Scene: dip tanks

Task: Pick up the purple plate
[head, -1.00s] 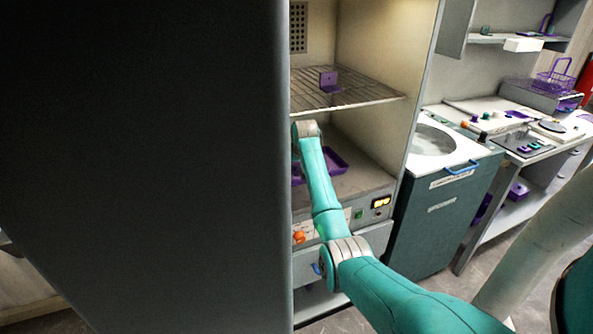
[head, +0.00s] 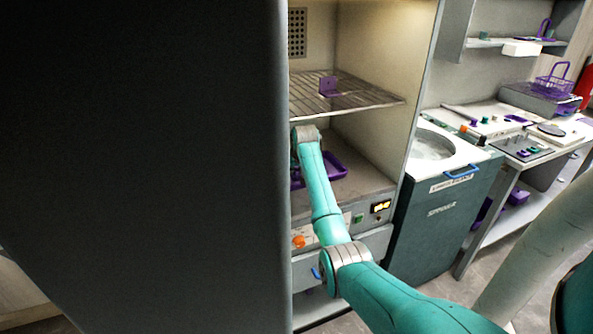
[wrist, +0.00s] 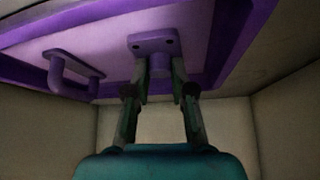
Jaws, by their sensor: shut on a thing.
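In the wrist view, a small purple plate (wrist: 154,41) with two dark holes has a short round stem below it. My gripper (wrist: 161,75) is shut on this stem, one finger on each side. The plate shows in front of a larger purple tray (wrist: 230,45) with a paler floor and a purple loop handle (wrist: 72,70) at left. I cannot tell whether plate and tray touch. In the head view, the purple tray (head: 335,160) is in the lower chamber of the cabinet, partly behind my arm. The gripper and small plate are hidden there.
A purple bracket (head: 328,86) stands on the wire shelf (head: 350,98) above my arm. The cabinet's side wall (head: 380,60) bounds the chamber on the right. A large dark panel (head: 150,170) blocks the left. A round tank (head: 435,145) stands right of the cabinet.

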